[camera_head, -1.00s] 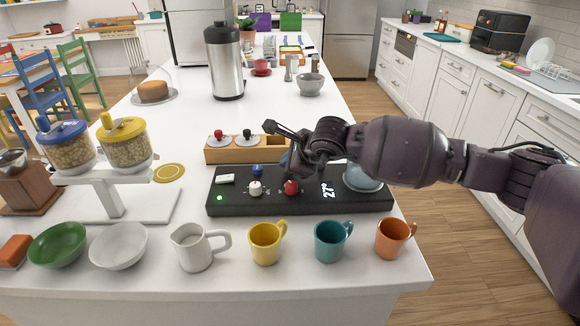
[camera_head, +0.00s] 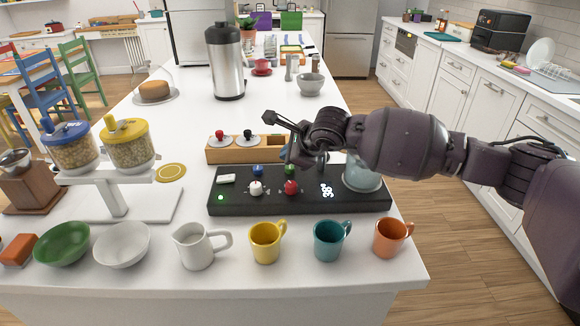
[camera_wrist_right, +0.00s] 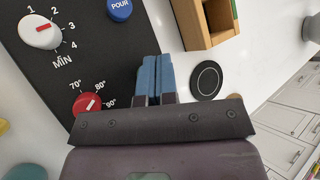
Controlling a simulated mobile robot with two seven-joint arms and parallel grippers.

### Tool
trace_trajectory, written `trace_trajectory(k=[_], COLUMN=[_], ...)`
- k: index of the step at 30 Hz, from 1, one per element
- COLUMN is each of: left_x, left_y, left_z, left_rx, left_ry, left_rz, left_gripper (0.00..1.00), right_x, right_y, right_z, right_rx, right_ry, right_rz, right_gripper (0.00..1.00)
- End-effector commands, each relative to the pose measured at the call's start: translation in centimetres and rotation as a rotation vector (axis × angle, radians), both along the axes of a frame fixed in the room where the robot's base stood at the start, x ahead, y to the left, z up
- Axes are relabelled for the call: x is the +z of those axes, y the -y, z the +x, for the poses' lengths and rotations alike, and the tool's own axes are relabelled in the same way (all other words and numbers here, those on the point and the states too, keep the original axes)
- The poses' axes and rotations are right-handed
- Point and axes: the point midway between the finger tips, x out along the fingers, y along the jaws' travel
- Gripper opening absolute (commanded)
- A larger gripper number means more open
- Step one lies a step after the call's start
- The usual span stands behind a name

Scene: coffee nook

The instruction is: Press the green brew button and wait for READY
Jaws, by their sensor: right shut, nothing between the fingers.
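The black brewing console (camera_head: 235,203) lies on the white counter. Its green button (camera_head: 290,169) shows partly below my right gripper (camera_head: 291,159). In the right wrist view the gripper's blue fingers (camera_wrist_right: 153,78) are shut and empty. They hide the place of the green button there; contact cannot be told. The blue POUR button (camera_head: 257,170) also shows in the wrist view (camera_wrist_right: 120,9). A white knob (camera_head: 256,188) and a red knob (camera_head: 291,187) sit in front. My left gripper is not in view.
A glass vessel (camera_head: 362,178) stands on the console's right end. A wooden box (camera_head: 232,155) with knobbed items is behind. Yellow (camera_head: 265,243), teal (camera_head: 328,241) and orange (camera_head: 388,238) mugs and a white pitcher (camera_head: 194,247) line the front.

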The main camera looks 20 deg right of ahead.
Motion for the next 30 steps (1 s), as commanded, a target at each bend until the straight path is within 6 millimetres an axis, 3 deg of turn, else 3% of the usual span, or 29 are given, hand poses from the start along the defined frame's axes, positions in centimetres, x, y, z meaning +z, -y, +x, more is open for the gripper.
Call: trace_trajectory(k=[19,30], left_x=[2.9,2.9], left_y=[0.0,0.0], left_z=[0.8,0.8], left_rx=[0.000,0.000], left_ry=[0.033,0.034], left_rz=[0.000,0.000], left_gripper=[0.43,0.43], right_x=[4.8,5.0], right_y=[0.0,0.0], right_z=[0.0,0.0], right_rx=[0.000,0.000], right_ry=[0.003,0.000], right_rz=[0.000,0.000], right_gripper=[0.00,0.00])
